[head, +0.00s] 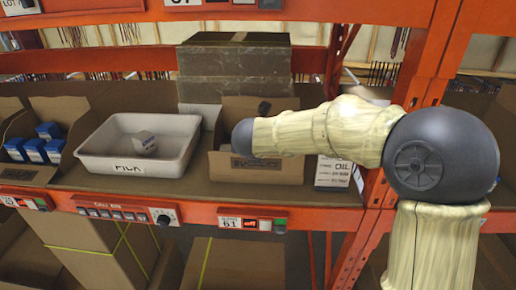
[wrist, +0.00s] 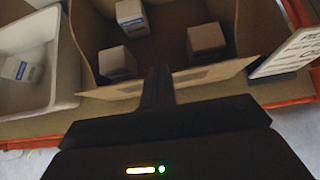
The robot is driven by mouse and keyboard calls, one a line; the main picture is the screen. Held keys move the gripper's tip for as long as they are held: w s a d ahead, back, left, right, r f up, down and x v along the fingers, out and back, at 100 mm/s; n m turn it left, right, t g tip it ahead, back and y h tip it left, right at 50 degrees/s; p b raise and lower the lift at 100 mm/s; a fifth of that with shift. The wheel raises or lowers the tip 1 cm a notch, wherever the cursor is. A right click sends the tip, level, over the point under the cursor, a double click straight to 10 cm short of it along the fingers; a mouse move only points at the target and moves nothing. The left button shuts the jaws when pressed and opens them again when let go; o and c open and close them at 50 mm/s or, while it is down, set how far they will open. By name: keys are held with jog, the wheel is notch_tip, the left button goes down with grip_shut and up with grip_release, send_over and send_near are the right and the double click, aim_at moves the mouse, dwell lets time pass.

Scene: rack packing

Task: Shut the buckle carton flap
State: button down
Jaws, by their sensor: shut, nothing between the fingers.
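The buckle carton (head: 285,172) is an open brown box on the shelf, partly hidden behind my arm in the head view. In the wrist view the carton (wrist: 85,45) is open, with three small white-and-blue boxes inside: one at the back (wrist: 131,16), one at left (wrist: 116,63) and one at right (wrist: 205,42). A labelled cardboard strip, the front flap or lip (wrist: 220,74), runs along its near edge. My gripper (wrist: 158,72) is shut and empty, its fingertips over this near edge. I cannot tell whether they touch it. The fingertips are not clear in the head view.
A white bin (head: 97,160) holding one small box stands left of the carton. Another carton (head: 60,110) with blue boxes is at far left. An orange upright (head: 420,75) and shelf rail (head: 190,208) bound the space.

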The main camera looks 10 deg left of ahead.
jog(key=w+r+p, duration=0.2)
jog(key=w+r, duration=0.1)
jog(key=r, duration=0.6)
jog(key=shift+a, duration=0.25)
